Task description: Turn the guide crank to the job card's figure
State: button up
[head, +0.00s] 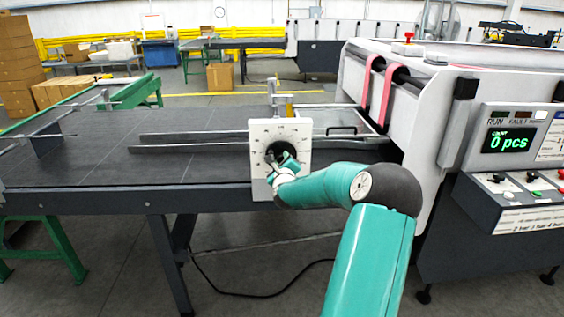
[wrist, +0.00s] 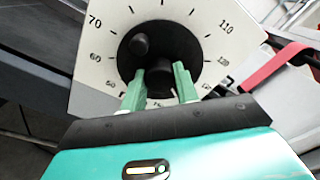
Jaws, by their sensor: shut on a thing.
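A square white dial plate (head: 292,131) with a ring of figures stands at the front edge of the feed table. In the wrist view the dial plate (wrist: 98,50) shows 70 and 60 at left and 110 at right. The black guide crank (wrist: 128,58) sits at its centre, with a round knob (wrist: 140,44) at upper left. My gripper (wrist: 165,70) is shut on a dark part of the crank below the knob; its fingers hide part of the dial's lower side. In the head view my gripper (head: 286,162) is at the dial centre. I cannot make out a job card.
The dark feed table (head: 90,160) with long guide rails (head: 210,148) lies at left. The white machine with red belts (head: 368,85) stands at right. Its control panel (head: 510,190) has a display reading 0 pcs. A cable lies on the floor below.

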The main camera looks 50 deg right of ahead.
jog(key=shift+n, duration=0.3)
jog(key=n, duration=0.4)
jog(key=shift+n, duration=0.3)
jog(key=n, duration=1)
jog(key=shift+r+n, duration=0.1)
jog(key=shift+n, duration=0.3)
jog(key=n, duration=2.5)
jog(key=shift+n, duration=0.3)
